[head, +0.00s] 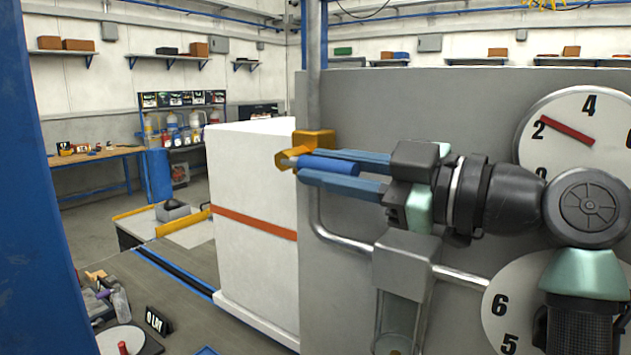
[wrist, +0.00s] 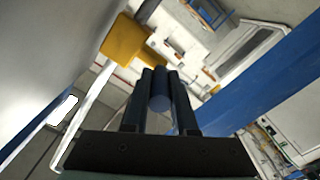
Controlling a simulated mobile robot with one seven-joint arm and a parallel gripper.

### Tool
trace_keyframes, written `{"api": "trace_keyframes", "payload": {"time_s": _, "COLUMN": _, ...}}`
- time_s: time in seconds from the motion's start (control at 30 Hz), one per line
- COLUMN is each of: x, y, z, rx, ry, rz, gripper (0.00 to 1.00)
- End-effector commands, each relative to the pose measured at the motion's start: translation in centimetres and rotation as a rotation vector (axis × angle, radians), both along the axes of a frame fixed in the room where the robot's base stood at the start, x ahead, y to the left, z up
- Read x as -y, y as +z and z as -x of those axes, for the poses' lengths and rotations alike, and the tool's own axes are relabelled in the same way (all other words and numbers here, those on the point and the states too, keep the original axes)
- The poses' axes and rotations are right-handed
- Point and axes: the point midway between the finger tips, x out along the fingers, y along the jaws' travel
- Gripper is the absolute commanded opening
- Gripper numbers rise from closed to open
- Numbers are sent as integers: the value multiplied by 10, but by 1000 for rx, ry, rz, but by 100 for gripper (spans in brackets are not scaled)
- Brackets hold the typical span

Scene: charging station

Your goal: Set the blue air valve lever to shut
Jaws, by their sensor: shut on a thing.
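The blue air valve lever (head: 333,166) is a short blue cylinder joined to a yellow valve body (head: 316,138) on the upright pipe. In the head view it points right from the valve, close to level and across the pipe. My gripper (head: 312,167) comes from the right and is shut on the lever, with one blue finger on each side. In the wrist view, the lever's round end (wrist: 160,103) shows between the fingers of my gripper (wrist: 160,75), and the yellow valve body (wrist: 135,42) lies just beyond. The fingers hide part of the lever.
A grey panel (head: 400,95) stands behind my arm, with a dial (head: 590,110) and a second dial (head: 505,310). A grey filter unit (head: 403,262) hangs below my gripper. A white cabinet (head: 250,190) is left of the panel. A blue post (head: 35,200) borders the left.

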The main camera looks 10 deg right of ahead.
Motion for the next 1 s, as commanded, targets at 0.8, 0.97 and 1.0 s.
{"api": "trace_keyframes", "payload": {"time_s": 0.8, "x": 0, "y": 1, "z": 0, "rx": 7, "ry": 3, "rz": -7, "gripper": 56}}
{"api": "trace_keyframes", "payload": {"time_s": 0.97, "x": 0, "y": 4, "z": 0, "rx": 9, "ry": 3, "rz": -6, "gripper": 56}}
{"api": "trace_keyframes", "payload": {"time_s": 1.0, "x": 0, "y": 7, "z": 0, "rx": 9, "ry": 3, "rz": -5, "gripper": 56}}
